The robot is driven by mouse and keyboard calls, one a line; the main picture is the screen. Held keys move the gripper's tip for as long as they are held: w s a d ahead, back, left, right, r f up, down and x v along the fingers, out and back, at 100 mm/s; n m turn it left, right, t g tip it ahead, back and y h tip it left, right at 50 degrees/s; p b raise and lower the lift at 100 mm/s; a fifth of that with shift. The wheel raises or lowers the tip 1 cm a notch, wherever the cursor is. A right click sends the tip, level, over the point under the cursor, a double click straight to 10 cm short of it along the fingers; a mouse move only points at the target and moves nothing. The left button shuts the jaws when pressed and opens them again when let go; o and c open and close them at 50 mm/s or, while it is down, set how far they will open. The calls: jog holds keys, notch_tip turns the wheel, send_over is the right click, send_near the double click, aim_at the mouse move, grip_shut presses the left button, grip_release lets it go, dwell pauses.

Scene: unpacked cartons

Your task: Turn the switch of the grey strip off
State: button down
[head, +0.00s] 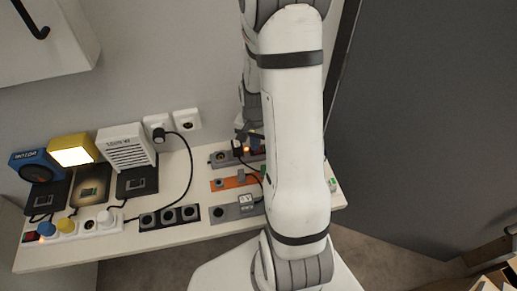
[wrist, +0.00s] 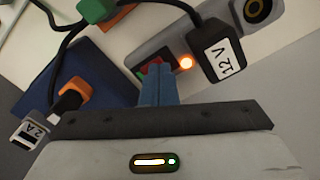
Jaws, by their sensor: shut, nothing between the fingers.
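The grey strip (wrist: 160,45) runs diagonally across the top of the wrist view, with a round socket at its upper right end. A black plug-in block labelled 12 V (wrist: 217,50) sits on it. Beside the block an orange lamp (wrist: 186,63) glows. A red switch (wrist: 152,68) shows partly at the tips of my gripper (wrist: 158,72), whose blue fingers are shut and empty. The fingertips are at or just above the switch; contact cannot be told. In the head view my arm covers part of this strip (head: 218,160).
An orange strip (head: 225,184) and another grey strip (head: 222,212) lie nearer the table's front. A black strip (head: 169,216) and a white strip (head: 88,226) lie left. Cables and an orange plug (wrist: 76,91) are near my gripper. A dark panel (head: 420,120) stands right.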

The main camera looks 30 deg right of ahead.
jog(key=shift+f, duration=0.25)
jog(key=shift+r, duration=0.15)
jog(key=shift+r+p, duration=2.25)
jog(key=shift+r, duration=1.15)
